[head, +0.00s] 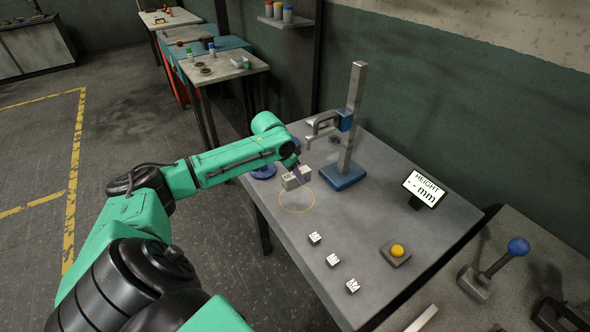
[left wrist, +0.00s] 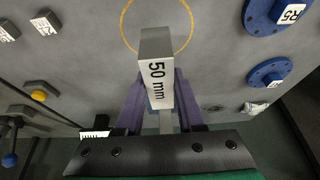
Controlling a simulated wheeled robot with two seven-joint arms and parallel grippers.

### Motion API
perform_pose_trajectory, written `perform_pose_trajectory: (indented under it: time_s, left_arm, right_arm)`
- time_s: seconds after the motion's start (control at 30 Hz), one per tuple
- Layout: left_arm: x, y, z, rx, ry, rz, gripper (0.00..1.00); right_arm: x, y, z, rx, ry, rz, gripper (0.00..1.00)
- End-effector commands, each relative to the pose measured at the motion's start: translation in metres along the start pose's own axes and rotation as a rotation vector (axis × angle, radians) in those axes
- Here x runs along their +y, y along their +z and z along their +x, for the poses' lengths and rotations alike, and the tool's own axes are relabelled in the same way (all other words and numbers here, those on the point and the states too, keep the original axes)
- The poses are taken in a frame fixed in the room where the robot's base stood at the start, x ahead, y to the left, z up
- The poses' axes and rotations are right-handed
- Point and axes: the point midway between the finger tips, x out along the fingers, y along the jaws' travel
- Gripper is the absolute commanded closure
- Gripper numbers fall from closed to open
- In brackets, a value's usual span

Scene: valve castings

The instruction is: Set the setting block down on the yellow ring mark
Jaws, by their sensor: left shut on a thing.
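The setting block (head: 295,179) is a pale grey block; in the left wrist view its white face (left wrist: 157,82) reads "50 mm". My left gripper (head: 299,172) is shut on it, with purple fingers on both sides (left wrist: 158,100). The yellow ring mark (head: 297,199) is a thin circle on the grey table top. The block is at the ring's far side in the head view and covers part of the ring (left wrist: 157,14) in the left wrist view. I cannot tell how far the block is above the table. My right gripper is not in view.
A height gauge with a blue base (head: 344,176) and upright post stands just behind the ring. Blue round castings (head: 263,171) lie beside my gripper. Several small labelled blocks (head: 333,260), a yellow button (head: 397,251) and a height display (head: 424,189) are at the front and right.

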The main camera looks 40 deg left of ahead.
Motion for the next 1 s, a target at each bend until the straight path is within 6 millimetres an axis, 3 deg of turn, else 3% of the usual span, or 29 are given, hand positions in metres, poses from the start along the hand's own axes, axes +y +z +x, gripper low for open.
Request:
perform_pose_trajectory:
  time_s: [0.1, 0.2, 0.6, 1.0]
  left_arm:
    - [-0.001, -0.004, -0.007, 0.004, -0.003, 0.000, 1.00]
    - [0.000, 0.004, 0.012, 0.004, -0.001, 0.000, 1.00]
    - [-0.001, 0.020, 0.052, 0.004, -0.003, 0.000, 1.00]
    - [-0.001, 0.022, 0.058, 0.005, -0.003, 0.000, 1.00]
  right_arm:
    - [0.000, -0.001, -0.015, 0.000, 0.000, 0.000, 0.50]
    - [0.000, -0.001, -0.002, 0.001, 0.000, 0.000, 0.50]
    - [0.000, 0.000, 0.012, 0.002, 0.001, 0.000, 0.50]
    - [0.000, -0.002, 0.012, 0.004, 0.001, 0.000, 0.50]
